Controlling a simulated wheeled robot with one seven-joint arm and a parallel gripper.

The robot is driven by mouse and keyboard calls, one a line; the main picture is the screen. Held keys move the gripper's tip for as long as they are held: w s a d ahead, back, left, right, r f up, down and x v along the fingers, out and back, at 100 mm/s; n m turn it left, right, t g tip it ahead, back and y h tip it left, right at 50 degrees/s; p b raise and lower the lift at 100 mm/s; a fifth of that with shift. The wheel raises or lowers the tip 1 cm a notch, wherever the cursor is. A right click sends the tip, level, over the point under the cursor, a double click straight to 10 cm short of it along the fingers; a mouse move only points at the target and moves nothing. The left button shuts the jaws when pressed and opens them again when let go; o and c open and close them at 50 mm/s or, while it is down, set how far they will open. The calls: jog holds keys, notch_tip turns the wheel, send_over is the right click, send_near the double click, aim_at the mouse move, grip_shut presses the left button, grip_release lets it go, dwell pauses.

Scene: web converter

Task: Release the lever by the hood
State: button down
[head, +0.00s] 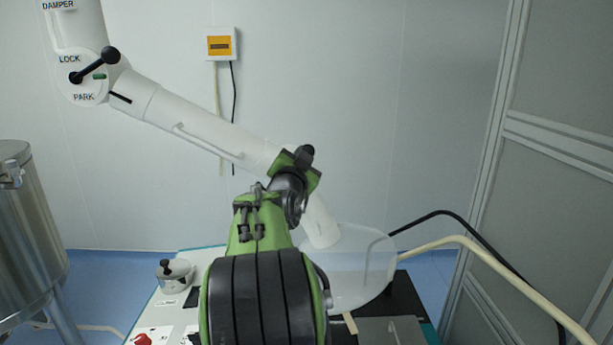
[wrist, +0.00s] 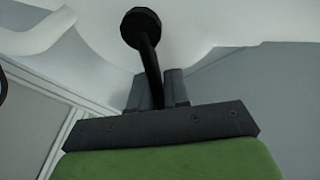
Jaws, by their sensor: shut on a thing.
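The clear, round hood (head: 355,270) hangs at the lower end of the white jointed duct arm (head: 215,128) in the head view. My gripper (wrist: 158,80) is shut on the stem of a black lever (wrist: 147,52) in the wrist view. The lever's round knob (wrist: 140,27) stands out beyond the fingers, against a white curved surface. In the head view my gripper is up against the duct arm, above and left of the hood. My own arm hides most of the grip there.
Another black lever (head: 95,65) sits at the duct's upper joint, between LOCK and PARK marks. A steel tank (head: 25,235) stands at left. A machine top (head: 150,318) with a red button (head: 142,339) lies below. Hoses (head: 460,240) run at right, before a grey partition (head: 560,130).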

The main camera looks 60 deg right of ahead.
jog(key=shift+w+a+r+n+t+h+b, duration=0.1)
jog(key=shift+w+a+r+n+t+b, duration=0.3)
jog(key=shift+n+b, duration=0.65)
jog(key=shift+w+a+r+n+t+h+b, duration=0.15)
jog(key=shift+w+n+t+b, duration=0.4)
jog(key=shift+n, duration=1.15)
jog(key=shift+w+a+r+n+t+h+b, duration=0.1)
jog(key=shift+w+a+r+n+t+b, duration=0.35)
jog(key=shift+n, duration=0.9)
jog(key=shift+w+d, duration=0.1)
jog(key=shift+w, duration=0.2)
jog(key=c, duration=1.2)
grip_release()
jog(key=shift+f, duration=0.2)
jog(key=shift+f, duration=0.1)
